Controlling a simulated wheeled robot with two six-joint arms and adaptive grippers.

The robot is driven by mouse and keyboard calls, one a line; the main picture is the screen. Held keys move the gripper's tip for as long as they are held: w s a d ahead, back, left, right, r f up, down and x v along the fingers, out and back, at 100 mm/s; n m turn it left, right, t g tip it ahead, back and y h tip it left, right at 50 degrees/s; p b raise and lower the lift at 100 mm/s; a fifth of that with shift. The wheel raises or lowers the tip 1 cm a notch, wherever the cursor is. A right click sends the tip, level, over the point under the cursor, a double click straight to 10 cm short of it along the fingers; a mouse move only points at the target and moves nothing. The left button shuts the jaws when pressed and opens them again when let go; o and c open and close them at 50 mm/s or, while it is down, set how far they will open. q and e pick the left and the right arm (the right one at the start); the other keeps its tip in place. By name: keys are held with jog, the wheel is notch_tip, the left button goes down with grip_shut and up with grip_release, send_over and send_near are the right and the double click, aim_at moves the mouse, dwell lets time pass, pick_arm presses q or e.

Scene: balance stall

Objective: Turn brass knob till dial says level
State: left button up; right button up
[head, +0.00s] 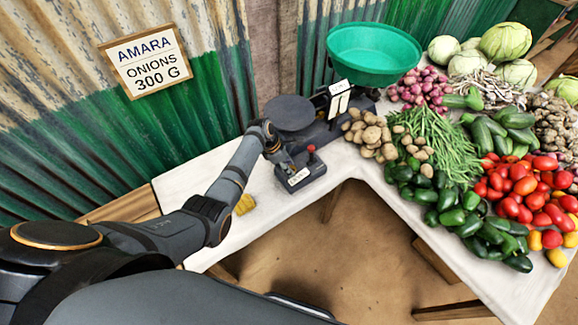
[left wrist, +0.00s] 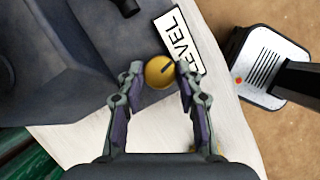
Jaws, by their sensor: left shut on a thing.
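The brass knob (left wrist: 160,71) shows in the left wrist view, with a dark line across its face. It sits on the dark body of the balance, beside a white plate lettered LEVEL (left wrist: 179,42). My left gripper (left wrist: 156,73) is shut on the knob, one finger on each side. In the head view the balance (head: 291,113) stands on the white table, with my left gripper (head: 283,162) at its front end; the knob is hidden there. The white dial face (head: 339,104) is too small to read. My right gripper is not in view.
A red-tipped post (head: 311,149) stands close beside my left gripper. A green bowl (head: 371,54) sits on the far end of the balance. A yellow object (head: 244,204) lies near the table's front edge. Piled vegetables (head: 445,150) fill the right side.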

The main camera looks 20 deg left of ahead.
pick_arm(q)
jog(key=m+g+b, duration=0.1)
jog(key=m, duration=0.2)
jog(key=shift+w+f, duration=0.1)
jog(key=shift+w, duration=0.05)
jog(key=shift+m+g+b, duration=0.7)
jog(key=shift+m+b, duration=0.1)
jog(key=shift+m, duration=0.8)
jog(key=o, duration=1.1)
jog(key=shift+w+h, duration=0.1)
jog(key=shift+h, duration=0.2)
